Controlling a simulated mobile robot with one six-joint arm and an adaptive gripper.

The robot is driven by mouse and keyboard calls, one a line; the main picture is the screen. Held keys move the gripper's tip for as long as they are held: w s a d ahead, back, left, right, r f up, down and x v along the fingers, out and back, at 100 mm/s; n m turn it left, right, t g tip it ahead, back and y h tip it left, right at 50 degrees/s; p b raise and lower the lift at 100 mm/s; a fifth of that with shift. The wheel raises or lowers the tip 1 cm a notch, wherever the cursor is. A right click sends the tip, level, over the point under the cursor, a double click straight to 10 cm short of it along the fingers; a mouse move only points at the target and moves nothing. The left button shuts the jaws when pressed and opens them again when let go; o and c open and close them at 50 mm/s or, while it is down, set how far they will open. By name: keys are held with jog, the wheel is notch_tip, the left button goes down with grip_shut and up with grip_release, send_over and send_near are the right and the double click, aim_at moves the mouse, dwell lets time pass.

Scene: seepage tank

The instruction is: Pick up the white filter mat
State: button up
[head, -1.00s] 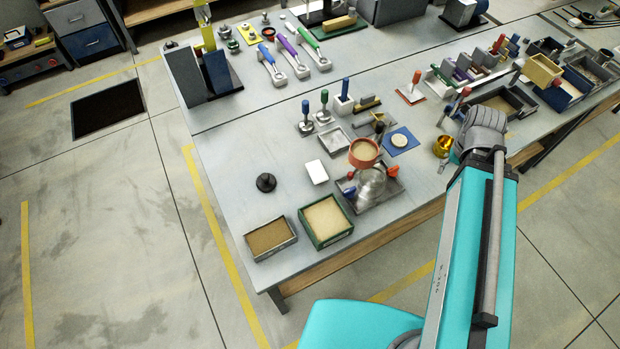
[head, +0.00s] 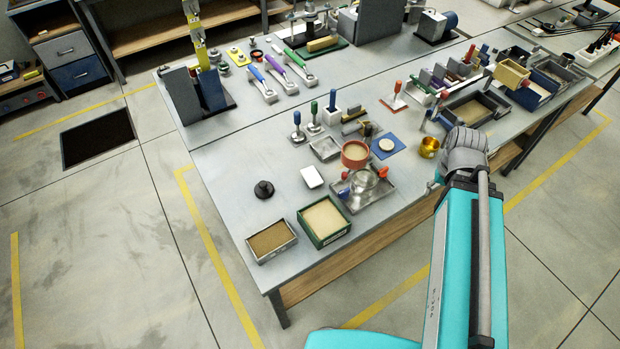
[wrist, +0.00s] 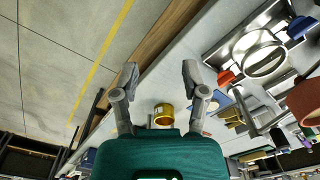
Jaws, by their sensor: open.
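A small white rounded square pad (head: 312,177), which looks like the white filter mat, lies flat on the grey workbench (head: 225,190). It sits left of the round red-rimmed sieve (head: 355,154) and right of a black knob (head: 263,189). I cannot make it out in the wrist view. My gripper shows in the wrist view (wrist: 159,75), its two grey fingers wide apart with nothing between the tips. It is over the bench's front edge, well to the right of the pad. In the head view my arm hides most of the gripper.
A metal tray (head: 385,193) with a clear round vessel stands right of the pad. Two sand-filled boxes, grey (head: 270,256) and green (head: 345,232), sit in front. A gold cup (head: 429,147) is near my gripper. Handled tools (head: 315,130) stand behind the pad. Bench left of the knob is clear.

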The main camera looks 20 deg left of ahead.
jog(key=o, duration=0.3)
jog(key=shift+o, duration=1.2)
jog(key=shift+w+a, duration=0.1)
jog(key=shift+a, duration=0.05)
jog(key=shift+o, duration=0.3)
jog(key=shift+w+a, duration=0.25)
jog(key=shift+a, duration=0.1)
jog(key=w+a+n, duration=0.2)
jog(key=a+n, duration=0.2)
jog(key=a, duration=1.4)
jog(key=w+a+n, duration=0.3)
jog(key=a+n, duration=0.1)
jog(key=a, duration=1.4)
jog(key=shift+w+a+r+n, duration=0.15)
jog(key=shift+w+n, duration=0.05)
jog(key=shift+n, duration=0.2)
jog(key=b, duration=0.9)
send_over(310, 174)
notch_tip(310, 174, down, 9)
jog(key=shift+a+r, duration=0.1)
jog(key=shift+r, duration=0.05)
